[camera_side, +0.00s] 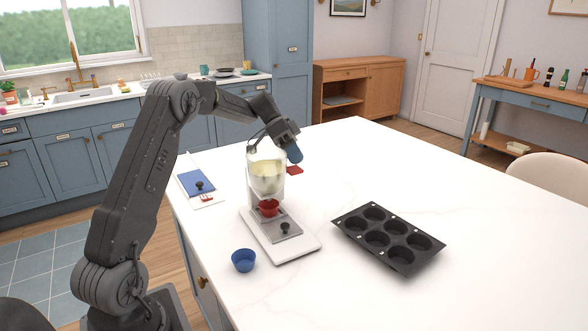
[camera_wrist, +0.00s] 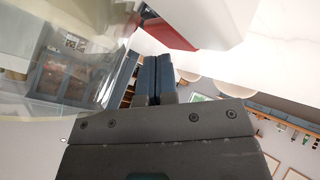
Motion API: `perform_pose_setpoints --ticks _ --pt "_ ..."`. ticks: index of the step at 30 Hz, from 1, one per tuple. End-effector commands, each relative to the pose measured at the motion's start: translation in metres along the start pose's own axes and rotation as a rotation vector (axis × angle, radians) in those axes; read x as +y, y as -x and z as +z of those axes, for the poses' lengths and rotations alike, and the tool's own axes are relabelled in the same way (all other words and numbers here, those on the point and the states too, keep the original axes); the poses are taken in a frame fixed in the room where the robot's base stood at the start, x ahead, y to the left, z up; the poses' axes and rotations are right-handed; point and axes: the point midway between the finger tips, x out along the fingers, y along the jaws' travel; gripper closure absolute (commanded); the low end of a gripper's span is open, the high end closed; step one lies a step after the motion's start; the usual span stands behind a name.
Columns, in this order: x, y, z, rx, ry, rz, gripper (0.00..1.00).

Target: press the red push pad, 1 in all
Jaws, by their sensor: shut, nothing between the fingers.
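A dispenser stands on the white counter, with a clear jar (camera_side: 266,178) of pale cream stuff over a white base (camera_side: 283,246). A flat red piece, which looks like the push pad (camera_side: 295,170), shows just right of the jar in the side view. In the wrist view a red part (camera_wrist: 172,32) lies against a white body, just beyond my fingertips. My gripper (camera_side: 296,155) is shut and empty, its blue fingers (camera_wrist: 164,60) pointing down just above the red piece. I cannot tell whether they touch. A red cup-like part (camera_side: 268,207) sits below the jar.
A dark muffin tray (camera_side: 350,222) lies right of the dispenser. A blue cup (camera_side: 243,261) stands in front of it. A blue panel with a black knob (camera_side: 197,183) lies at the counter's left edge. The counter's right side is clear.

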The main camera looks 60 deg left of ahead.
Motion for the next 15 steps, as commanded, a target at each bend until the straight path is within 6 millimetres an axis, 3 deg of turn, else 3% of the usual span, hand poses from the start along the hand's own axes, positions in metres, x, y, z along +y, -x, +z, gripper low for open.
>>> perform_pose_setpoints --ticks 15 --pt "-0.0063 -0.01 0.0083 -0.01 0.006 0.005 1.0"
